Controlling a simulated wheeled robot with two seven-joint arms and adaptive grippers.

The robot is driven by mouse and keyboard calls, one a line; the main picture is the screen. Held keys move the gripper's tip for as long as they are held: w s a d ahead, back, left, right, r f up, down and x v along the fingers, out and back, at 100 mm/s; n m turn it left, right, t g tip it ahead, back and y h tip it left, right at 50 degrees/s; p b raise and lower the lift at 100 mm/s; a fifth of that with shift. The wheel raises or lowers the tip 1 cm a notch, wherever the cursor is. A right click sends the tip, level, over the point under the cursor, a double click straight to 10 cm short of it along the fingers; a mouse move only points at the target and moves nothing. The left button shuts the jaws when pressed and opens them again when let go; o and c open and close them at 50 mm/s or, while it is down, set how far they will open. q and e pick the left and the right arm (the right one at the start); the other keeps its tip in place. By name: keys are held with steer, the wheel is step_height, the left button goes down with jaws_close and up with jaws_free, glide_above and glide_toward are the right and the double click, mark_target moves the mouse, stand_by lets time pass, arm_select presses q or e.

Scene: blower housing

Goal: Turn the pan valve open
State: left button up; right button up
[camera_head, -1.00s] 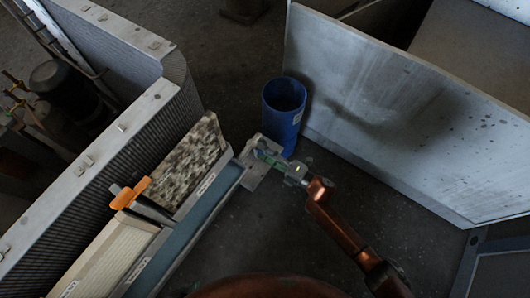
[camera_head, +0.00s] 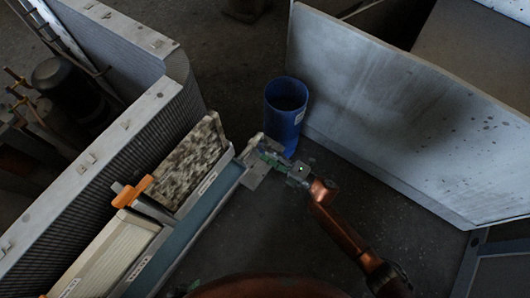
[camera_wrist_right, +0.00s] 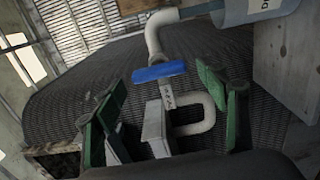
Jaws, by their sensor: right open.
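The pan valve's blue handle (camera_wrist_right: 160,72) lies crosswise on a white pipe (camera_wrist_right: 154,42) in the right wrist view. The pipe bends in a U below it. My right gripper (camera_head: 262,158) is open in the head view, at the end of the long grey-blue tray. Its green fingers (camera_wrist_right: 165,112) stand left and right of the pipe in the wrist view. The handle shows beyond and between them, with no clear contact. The valve is hidden in the head view. A small greenish part at the bottom edge may be my left gripper (camera_head: 191,287); its jaws cannot be made out.
A blue bin (camera_head: 286,112) stands just beyond the right gripper. A large grey panel (camera_head: 390,110) leans at the right. The ribbed housing (camera_head: 110,170), a speckled filter (camera_head: 187,165) and an orange clip (camera_head: 132,192) are at the left. Dark floor is free right of the tray.

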steer(key=v, duration=1.1)
steer(key=shift+d, duration=0.2)
steer(key=shift+s, duration=0.1)
